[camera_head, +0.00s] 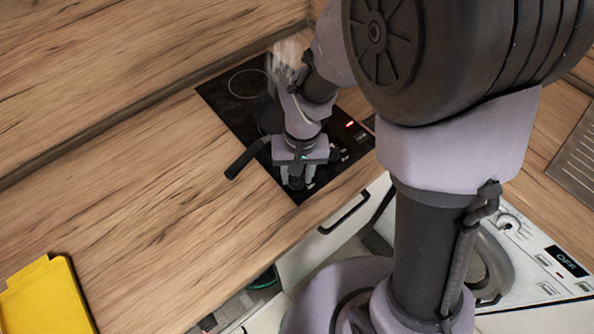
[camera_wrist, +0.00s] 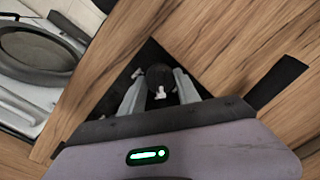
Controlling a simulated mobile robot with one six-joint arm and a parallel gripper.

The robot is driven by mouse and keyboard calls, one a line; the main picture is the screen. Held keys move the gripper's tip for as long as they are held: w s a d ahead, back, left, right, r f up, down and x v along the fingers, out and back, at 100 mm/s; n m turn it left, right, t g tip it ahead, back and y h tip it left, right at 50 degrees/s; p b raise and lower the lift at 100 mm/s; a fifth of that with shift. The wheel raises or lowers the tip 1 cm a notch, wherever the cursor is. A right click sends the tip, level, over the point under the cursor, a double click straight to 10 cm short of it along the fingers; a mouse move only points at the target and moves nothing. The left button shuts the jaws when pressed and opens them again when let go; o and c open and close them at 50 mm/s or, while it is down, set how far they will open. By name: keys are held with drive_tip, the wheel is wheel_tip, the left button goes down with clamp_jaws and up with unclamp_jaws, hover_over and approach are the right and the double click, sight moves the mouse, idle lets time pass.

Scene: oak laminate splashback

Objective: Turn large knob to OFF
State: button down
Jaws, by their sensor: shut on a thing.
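My gripper (camera_head: 297,182) points down over the front corner of the black cooktop (camera_head: 228,102). In the wrist view, its two grey fingers (camera_wrist: 159,88) stand on either side of a dark round knob (camera_wrist: 158,74) and are shut on it. The knob carries a white mark on its near side. In the head view, my gripper hides most of this knob. Small controls and a lit red display (camera_head: 350,124) lie on the cooktop to the right of my gripper. No OFF label shows beside the knob.
A pan with a black handle (camera_head: 246,160) sits on the cooktop, steaming, close to my wrist. A washing machine (camera_head: 525,235) with an "OFF" display stands at the lower right. A yellow board (camera_head: 45,300) lies at the lower left. The wooden counter (camera_head: 150,190) between is clear.

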drive_tip(key=n+p, duration=0.1)
drive_tip(key=n, duration=0.3)
drive_tip(key=shift+r, duration=0.1)
drive_tip(key=n+p, duration=0.1)
drive_tip(key=n, duration=0.3)
drive_tip(key=shift+w+n, duration=0.1)
drive_tip(key=shift+n, duration=0.5)
drive_tip(key=c, duration=0.9)
unclamp_jaws()
drive_tip(key=r+p, duration=0.2)
drive_tip(key=r, duration=0.3)
drive_tip(key=r+p, duration=0.2)
drive_tip(key=r, duration=0.4)
drive_tip(key=r+p, duration=0.2)
drive_tip(key=r, duration=0.4)
drive_tip(key=shift+w+d+r+p, duration=0.1)
drive_tip(key=shift+w+d+p, duration=0.2)
